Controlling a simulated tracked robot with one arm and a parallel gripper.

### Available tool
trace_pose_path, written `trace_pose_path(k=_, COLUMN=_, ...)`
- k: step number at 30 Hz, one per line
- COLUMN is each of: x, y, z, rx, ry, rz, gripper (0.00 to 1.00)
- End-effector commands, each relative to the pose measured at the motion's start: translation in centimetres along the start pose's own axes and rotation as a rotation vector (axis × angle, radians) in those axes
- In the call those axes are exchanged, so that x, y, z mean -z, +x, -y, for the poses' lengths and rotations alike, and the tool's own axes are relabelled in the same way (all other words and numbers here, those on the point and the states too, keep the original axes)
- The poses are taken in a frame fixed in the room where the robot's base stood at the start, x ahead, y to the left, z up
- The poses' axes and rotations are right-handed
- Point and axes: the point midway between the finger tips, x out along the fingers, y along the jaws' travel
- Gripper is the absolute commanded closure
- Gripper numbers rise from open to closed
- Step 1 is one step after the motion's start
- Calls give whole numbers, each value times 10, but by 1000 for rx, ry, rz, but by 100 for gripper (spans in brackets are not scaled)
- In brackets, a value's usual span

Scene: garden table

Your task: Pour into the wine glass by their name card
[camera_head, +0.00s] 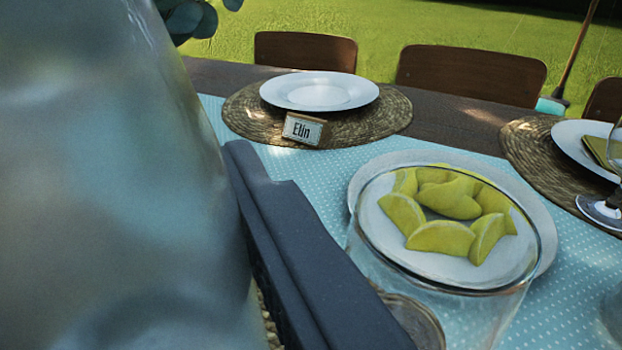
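A large pale, shiny, grey-blue vessel (100,190) fills the left side of the camera view, too close to see whole. A dark finger of my gripper (290,255) lies along its right side; the other finger is hidden. The gripper appears shut on the vessel. A name card (303,129) reading "Elin" stands at the front of a woven placemat (245,118) with a white plate (320,91). No wine glass shows beside that card. Part of a stemmed wine glass (602,212) shows at the right edge, by another setting.
A clear, wide-rimmed glass vessel (512,308) stands close in front, right of my finger. Behind it is a white plate (360,180) with several yellow wedges (440,238). Chairs (305,50) line the far side. The dotted runner (290,165) is bare near the card.

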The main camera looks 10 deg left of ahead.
Motion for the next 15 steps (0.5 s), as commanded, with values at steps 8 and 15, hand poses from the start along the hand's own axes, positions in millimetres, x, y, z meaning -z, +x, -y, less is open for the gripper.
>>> trace_pose_path(k=8, x=-7, y=17, z=12, rx=35, ry=5, rz=-2, gripper=80)
trace_pose_path(k=15, x=-6, y=16, z=12, rx=34, ry=4, rz=-3, gripper=80)
